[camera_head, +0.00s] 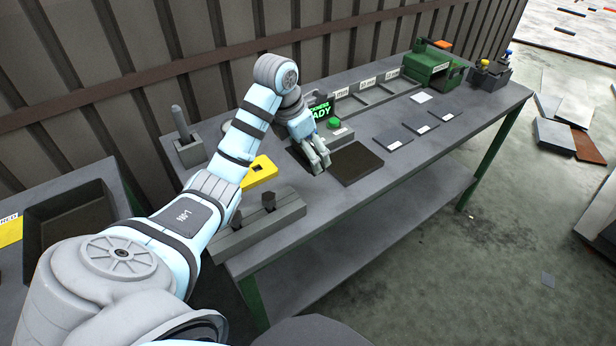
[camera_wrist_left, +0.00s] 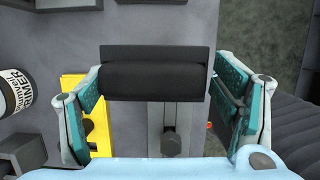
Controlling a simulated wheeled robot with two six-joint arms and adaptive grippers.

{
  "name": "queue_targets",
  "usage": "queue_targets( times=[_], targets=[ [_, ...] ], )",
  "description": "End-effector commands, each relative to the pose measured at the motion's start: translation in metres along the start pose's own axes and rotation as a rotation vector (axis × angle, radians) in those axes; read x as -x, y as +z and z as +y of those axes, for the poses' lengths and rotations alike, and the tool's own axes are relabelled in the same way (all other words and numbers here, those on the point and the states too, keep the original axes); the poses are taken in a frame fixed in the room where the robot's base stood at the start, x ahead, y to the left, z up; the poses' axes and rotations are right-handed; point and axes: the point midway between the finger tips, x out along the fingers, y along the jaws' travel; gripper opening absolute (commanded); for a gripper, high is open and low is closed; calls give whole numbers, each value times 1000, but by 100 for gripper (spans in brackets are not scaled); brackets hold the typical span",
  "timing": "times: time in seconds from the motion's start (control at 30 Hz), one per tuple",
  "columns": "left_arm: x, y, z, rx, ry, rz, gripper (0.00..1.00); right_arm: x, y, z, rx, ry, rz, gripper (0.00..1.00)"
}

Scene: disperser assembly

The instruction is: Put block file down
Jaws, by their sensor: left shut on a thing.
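The block file (camera_wrist_left: 155,78), a dark bar with a rounded grip along it, lies across between the fingers of my left gripper (camera_wrist_left: 158,88) in the left wrist view. The fingers are shut on its two ends. In the head view my left gripper (camera_head: 318,160) is over the middle of the grey workbench (camera_head: 290,262), beside a dark flat pad (camera_head: 356,163). The block file cannot be made out clearly there, and I cannot tell whether it touches the bench. My right gripper is not in view.
A grey fixture (camera_head: 258,226) with dark clamps and a yellow piece (camera_head: 262,172) lie left of the gripper. A small screen (camera_head: 321,109) and green button (camera_head: 334,123) stand behind it. Dark plates (camera_head: 393,137) lie to the right. A primer can (camera_wrist_left: 15,92) shows in the wrist view.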

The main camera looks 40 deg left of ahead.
Motion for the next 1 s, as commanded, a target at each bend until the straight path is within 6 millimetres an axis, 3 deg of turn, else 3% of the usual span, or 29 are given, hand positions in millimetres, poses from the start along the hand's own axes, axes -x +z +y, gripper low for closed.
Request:
queue_targets(
  times=[0.03, 0.17, 0.47, 0.8, 0.83, 0.9, 1.0],
  targets=[
    [-36, -11, 0, 0, 0, -1, 59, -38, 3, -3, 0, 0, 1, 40],
    [-67, -20, 0, 0, 0, -1, 59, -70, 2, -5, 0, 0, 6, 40],
    [-106, -33, -1, -1, -1, 1, 59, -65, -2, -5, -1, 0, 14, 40],
    [-110, -34, -1, -1, 1, -1, 59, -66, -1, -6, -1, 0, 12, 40],
    [-110, -34, -1, 0, 0, 0, 86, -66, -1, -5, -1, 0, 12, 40],
    [-109, -34, -1, 0, 0, 0, 97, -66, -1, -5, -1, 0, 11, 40],
    [-109, -34, -1, 0, 0, 0, 100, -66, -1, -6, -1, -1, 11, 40]
  ],
)
